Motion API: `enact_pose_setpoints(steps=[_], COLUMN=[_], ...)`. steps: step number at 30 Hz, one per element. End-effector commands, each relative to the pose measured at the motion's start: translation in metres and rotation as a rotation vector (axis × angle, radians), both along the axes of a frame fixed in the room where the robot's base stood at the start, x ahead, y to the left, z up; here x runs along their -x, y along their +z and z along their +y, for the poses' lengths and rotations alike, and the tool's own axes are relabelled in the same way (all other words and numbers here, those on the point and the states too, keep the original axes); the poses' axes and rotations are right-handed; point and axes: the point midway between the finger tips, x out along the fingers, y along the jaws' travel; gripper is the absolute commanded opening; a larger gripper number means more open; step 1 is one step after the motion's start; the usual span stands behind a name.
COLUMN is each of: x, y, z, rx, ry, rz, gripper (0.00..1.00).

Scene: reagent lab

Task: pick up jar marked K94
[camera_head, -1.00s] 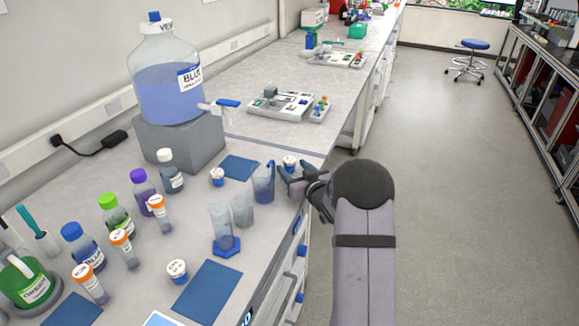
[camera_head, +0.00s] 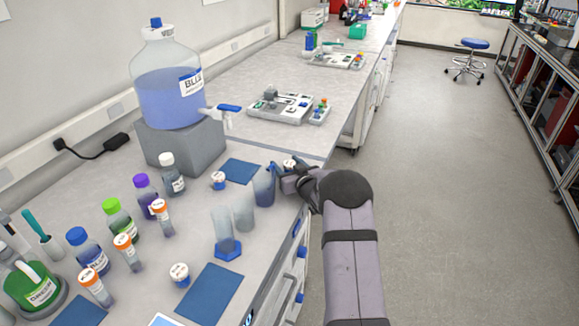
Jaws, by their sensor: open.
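Three small white-lidded jars stand on the bench. One jar (camera_head: 290,163) is at the bench's right side, beside my gripper and partly hidden by it. Another jar (camera_head: 218,180) is by the far blue mat, and a third jar (camera_head: 180,273) is by the near blue mat. The lid markings are too small to read, so I cannot tell which is K94. My gripper (camera_head: 283,173) is open at the bench's right edge, its fingers close to the first jar. I cannot tell whether they touch it.
A blue-tinted beaker (camera_head: 263,186) stands just left of my gripper, with a clear beaker (camera_head: 243,213) and a cylinder on a blue base (camera_head: 226,237) nearer. Several bottles and orange-capped vials fill the left. A large blue carboy (camera_head: 168,85) stands on a grey block (camera_head: 182,146).

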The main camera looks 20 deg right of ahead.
Motion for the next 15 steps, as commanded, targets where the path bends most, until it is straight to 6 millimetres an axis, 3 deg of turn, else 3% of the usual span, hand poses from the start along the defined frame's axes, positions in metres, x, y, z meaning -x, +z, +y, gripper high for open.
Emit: enact_pose_setpoints(steps=[14, 15], x=[-0.0113, -0.0113], y=[-0.0029, -0.0029], z=[0.0, 0.0], rx=[0.0, 0.0], ry=[0.0, 0.0], rz=[0.0, 0.0], gripper=[0.53, 0.44])
